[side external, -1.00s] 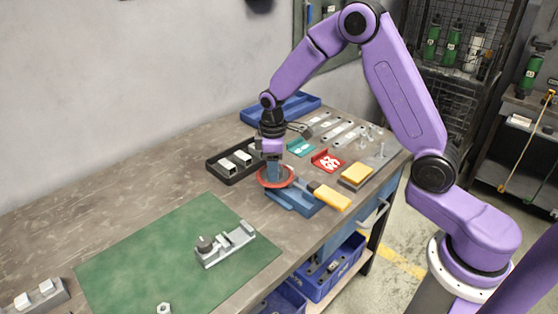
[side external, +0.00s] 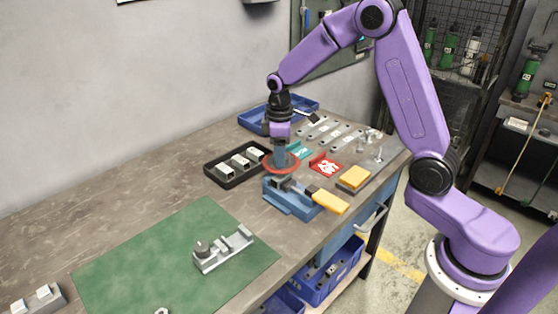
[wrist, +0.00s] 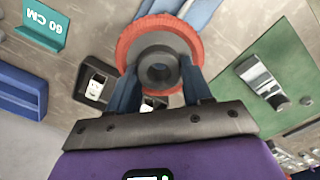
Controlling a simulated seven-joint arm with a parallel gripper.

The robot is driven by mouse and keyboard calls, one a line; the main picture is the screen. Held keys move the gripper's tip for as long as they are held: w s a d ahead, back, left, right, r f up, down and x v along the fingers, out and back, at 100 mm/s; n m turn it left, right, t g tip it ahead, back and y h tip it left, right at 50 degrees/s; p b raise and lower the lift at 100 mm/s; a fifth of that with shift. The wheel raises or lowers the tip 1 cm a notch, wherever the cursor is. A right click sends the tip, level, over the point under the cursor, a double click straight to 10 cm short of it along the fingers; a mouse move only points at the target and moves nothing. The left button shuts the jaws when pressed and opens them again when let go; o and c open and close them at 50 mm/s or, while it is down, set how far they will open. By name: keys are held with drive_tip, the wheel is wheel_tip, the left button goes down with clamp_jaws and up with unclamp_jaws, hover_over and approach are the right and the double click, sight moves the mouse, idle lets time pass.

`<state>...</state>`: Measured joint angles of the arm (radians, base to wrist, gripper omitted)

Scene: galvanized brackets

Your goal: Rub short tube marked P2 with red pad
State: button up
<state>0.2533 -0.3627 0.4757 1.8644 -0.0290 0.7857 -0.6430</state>
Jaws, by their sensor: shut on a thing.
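My gripper (side external: 282,150) is shut on the hub of the red pad (side external: 294,169), a round disc with a red rim. The wrist view shows my gripper (wrist: 160,92) with a finger on each side of the grey hub, and the red rim (wrist: 130,40) around it. The pad is above the bench, just behind the blue block. Several short grey pieces with white labels, likely the short tubes (side external: 239,162), lie in the black tray to the left. One labelled piece (wrist: 95,88) shows in the wrist view. I cannot read which is P2.
A green mat (side external: 150,255) with a grey fixture (side external: 222,250) lies in front. Red and teal signs, a yellow block (side external: 354,177) and metal brackets (side external: 330,132) stand to the right and behind.

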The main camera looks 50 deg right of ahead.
drive_tip(key=shift+r, duration=1.95)
drive_tip(key=shift+a, duration=0.15)
